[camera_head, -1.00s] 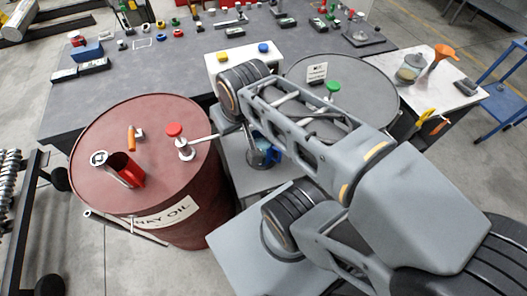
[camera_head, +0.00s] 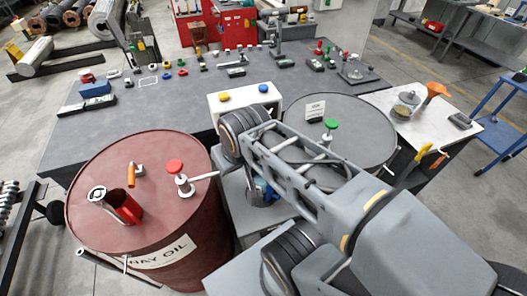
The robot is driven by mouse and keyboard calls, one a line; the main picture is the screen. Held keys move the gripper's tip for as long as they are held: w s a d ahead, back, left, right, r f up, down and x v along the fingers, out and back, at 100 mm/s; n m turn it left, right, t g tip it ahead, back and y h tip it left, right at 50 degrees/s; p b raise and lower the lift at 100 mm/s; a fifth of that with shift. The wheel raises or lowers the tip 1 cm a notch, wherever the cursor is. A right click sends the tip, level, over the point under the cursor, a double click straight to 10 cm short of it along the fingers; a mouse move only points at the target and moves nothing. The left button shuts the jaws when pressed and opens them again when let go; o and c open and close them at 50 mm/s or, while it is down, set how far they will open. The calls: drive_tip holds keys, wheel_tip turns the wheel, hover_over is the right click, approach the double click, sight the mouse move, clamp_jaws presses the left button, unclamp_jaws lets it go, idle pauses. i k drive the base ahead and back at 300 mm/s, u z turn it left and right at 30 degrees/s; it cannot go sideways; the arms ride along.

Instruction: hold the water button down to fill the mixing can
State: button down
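A white control box (camera_head: 240,103) stands on the bench edge behind the barrels. It carries a yellow button (camera_head: 224,97) on the left and a blue button (camera_head: 263,88) on the right. No label shows which is for water. A grey and blue can (camera_head: 264,190) sits between the two barrels. My arm covers most of it, so I cannot see its contents. My arm crosses from the lower right, with a dark joint just in front of the box. My gripper cannot be made out; I see no fingers at either button.
A red oil barrel (camera_head: 140,228) with a red-knobbed tap (camera_head: 175,167) stands left. A grey barrel (camera_head: 360,125) with a green-knobbed tap (camera_head: 330,124) stands right, partly behind my arm. The grey bench (camera_head: 190,100) behind holds several small parts. A white side table (camera_head: 445,126) is right.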

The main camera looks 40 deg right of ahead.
sight(262, 88)
drive_tip(key=z, duration=0.05)
drive_tip(key=k, duration=0.5)
drive_tip(key=u, duration=2.75)
drive_tip(key=k, duration=1.05)
drive_tip(key=z, duration=1.85)
drive_tip(key=i, duration=0.5)
drive_tip(key=z, duration=0.1)
